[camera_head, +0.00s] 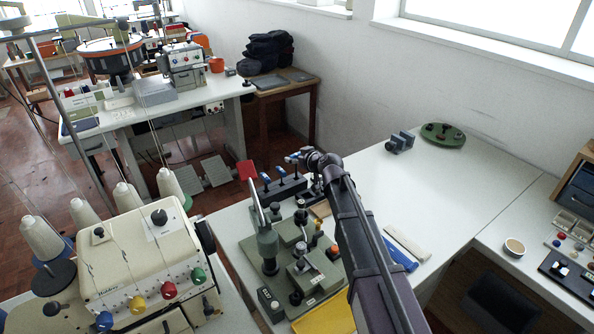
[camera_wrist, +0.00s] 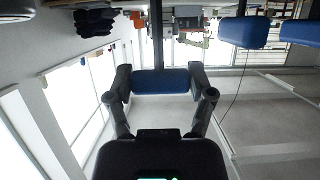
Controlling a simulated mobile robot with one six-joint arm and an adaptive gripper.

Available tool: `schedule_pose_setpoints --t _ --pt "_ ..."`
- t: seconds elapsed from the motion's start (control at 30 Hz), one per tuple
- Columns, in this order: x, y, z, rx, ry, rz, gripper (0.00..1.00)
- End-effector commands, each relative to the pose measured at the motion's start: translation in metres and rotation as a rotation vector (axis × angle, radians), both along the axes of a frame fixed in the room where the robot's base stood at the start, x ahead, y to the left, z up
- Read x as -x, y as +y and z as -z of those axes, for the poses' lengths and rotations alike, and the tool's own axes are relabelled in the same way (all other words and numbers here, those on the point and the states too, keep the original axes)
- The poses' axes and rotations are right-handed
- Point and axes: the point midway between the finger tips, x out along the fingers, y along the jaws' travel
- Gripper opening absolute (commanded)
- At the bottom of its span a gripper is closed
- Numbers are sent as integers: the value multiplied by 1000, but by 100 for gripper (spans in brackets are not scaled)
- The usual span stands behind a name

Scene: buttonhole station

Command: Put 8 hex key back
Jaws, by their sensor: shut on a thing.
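A dark rack (camera_head: 288,190) stands at the back edge of the buttonhole station's table. Two blue-handled hex keys (camera_head: 266,178) (camera_head: 281,174) stand upright in it, and two blue handles also show at the upper right of the wrist view (camera_wrist: 245,32). My gripper (camera_head: 297,158) is above the rack's right end. It is shut on a hex key with a blue handle (camera_wrist: 160,81), gripped across the handle between both fingers. A dark shank runs from the handle in the wrist view. I cannot read its size or tell whether its tip touches the rack.
A yellow tray (camera_head: 325,317) is in front. Right of my arm lie a blue strip (camera_head: 400,258) and a beige strip (camera_head: 408,243). The white table beyond is mostly clear.

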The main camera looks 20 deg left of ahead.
Motion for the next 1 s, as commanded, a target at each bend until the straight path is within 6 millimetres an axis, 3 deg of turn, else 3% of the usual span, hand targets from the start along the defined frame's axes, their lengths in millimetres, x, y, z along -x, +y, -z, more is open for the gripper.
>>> schedule_pose_setpoints --t 0.43,1.0 --pt "0 -1 3 0 0 1 15" --pt "-1 -2 38 0 0 2 15"
